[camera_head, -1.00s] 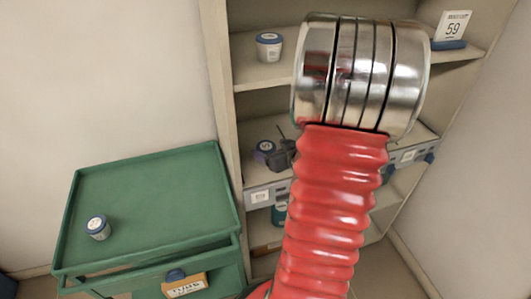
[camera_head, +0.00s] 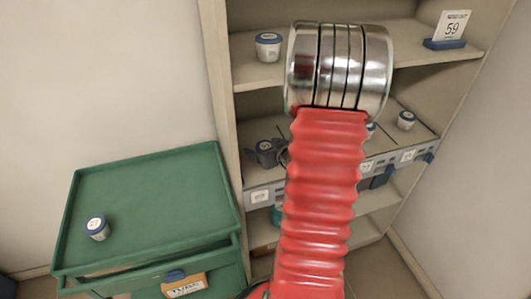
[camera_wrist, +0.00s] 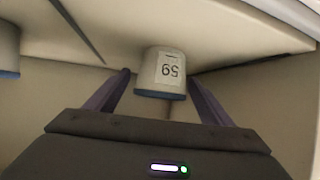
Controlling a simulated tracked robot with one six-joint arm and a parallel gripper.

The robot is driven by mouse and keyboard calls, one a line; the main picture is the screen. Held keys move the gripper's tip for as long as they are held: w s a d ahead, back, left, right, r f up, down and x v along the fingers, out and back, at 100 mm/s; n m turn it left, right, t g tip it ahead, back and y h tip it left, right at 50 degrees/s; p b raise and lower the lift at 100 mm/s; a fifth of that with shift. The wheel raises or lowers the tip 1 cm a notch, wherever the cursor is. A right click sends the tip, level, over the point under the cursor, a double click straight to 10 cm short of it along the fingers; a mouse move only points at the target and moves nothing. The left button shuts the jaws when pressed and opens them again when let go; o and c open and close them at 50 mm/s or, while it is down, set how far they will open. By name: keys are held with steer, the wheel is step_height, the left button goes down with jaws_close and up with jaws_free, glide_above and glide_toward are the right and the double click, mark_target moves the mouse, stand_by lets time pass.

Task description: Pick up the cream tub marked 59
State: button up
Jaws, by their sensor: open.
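The cream tub marked 59 (camera_wrist: 160,72) shows in the wrist view, which is upside down. Its number faces the camera, its blue lid is at the picture's bottom, and its base meets the shelf. My gripper (camera_wrist: 160,76) is open, with one dark finger on each side of the tub near the fingertips. I cannot tell whether either finger touches it. In the head view, my dark gripper (camera_head: 270,153) is at the left end of the middle shelf, partly hidden by my red arm. A pale lid shows there, its number unreadable.
Another tub (camera_wrist: 8,50) is at the wrist view's left edge. Tubs stand on the upper shelf (camera_head: 268,46) and middle shelf right (camera_head: 406,120). A sign reading 59 (camera_head: 452,26) stands on the upper shelf. A green cart (camera_head: 145,185) carries one tub (camera_head: 97,227).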

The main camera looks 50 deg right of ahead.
steer(key=shift+x, duration=1.2)
steer(key=shift+c, duration=0.3)
steer(key=c, duration=1.2)
steer(key=shift+o, duration=0.2)
steer(key=shift+r, duration=0.15)
step_height(320, 180, up, 10)
